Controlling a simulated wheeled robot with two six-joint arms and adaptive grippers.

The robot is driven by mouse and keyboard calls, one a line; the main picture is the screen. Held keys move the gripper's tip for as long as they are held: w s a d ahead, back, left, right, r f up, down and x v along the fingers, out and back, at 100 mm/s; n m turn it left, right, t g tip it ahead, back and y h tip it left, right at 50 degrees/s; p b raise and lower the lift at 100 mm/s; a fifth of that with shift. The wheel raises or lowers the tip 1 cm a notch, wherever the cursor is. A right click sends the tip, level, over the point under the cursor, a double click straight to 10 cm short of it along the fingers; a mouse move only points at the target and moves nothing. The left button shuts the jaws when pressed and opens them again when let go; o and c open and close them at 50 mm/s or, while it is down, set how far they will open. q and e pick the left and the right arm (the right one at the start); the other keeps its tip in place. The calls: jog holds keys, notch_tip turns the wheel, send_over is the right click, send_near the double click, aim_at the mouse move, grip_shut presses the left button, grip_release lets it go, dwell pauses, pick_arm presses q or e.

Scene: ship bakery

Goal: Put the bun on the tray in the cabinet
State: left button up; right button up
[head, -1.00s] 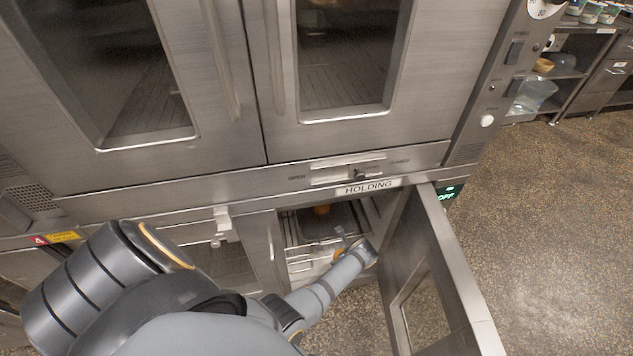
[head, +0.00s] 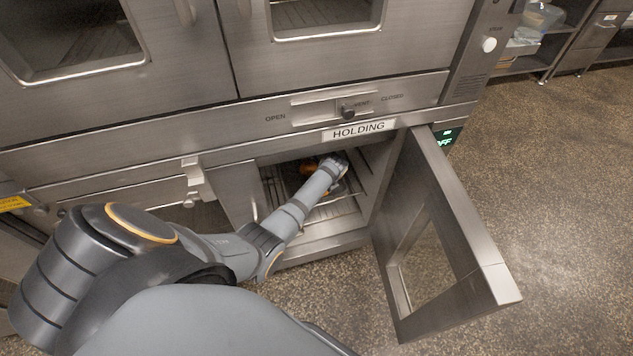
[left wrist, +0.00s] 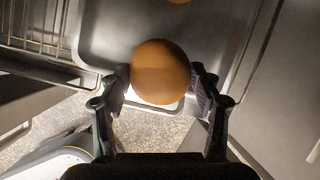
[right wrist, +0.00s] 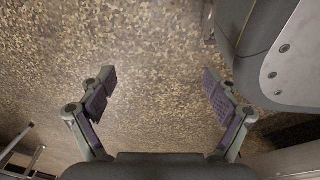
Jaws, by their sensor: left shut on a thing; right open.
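The round golden-brown bun (left wrist: 160,72) is between the fingers of my left gripper (left wrist: 160,88), which is shut on it. My left arm reaches into the open lower cabinet (head: 322,243), marked HOLDING. The grey tray (left wrist: 108,38) lies inside, below and beyond the held bun in the left wrist view; whether the bun touches it I cannot tell. Another bun (left wrist: 178,1) shows at the top edge of that view, farther in on the tray. My left gripper (head: 338,166) is partly hidden in the head view. My right gripper (right wrist: 158,98) is open and empty above the speckled floor.
The cabinet door (head: 440,230) stands wide open to the right of the opening. Wire rack rails (left wrist: 40,50) run along the tray's left side. Ovens are above the cabinet. The floor (head: 560,220) right of the door is clear.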

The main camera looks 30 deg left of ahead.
pick_arm(q)
jog(key=w+a+b, duration=0.2)
jog(key=a, duration=0.1)
jog(key=shift+f+b, duration=0.15)
jog(key=shift+b, duration=0.25)
jog(key=shift+w+a, duration=0.1)
pick_arm(e)
jog(key=w+a+r, duration=0.2)
jog(key=w+r, duration=0.2)
jog(key=w, duration=0.3)
pick_arm(q)
notch_tip(320, 180, down, 2)
jog(key=b, duration=0.3)
jog(key=shift+f+b, duration=0.6)
jog(key=shift+b, duration=0.3)
pick_arm(e)
notch_tip(320, 180, up, 13)
jog(key=w+a, duration=0.2)
jog(key=a, duration=0.1)
jog(key=shift+w+r+y, duration=0.15)
jog(key=shift+w+y, duration=0.15)
jog(key=shift+y, duration=0.1)
jog(key=shift+d, duration=0.1)
pick_arm(q)
jog(key=shift+f, duration=0.15)
jog(key=o, duration=1.1)
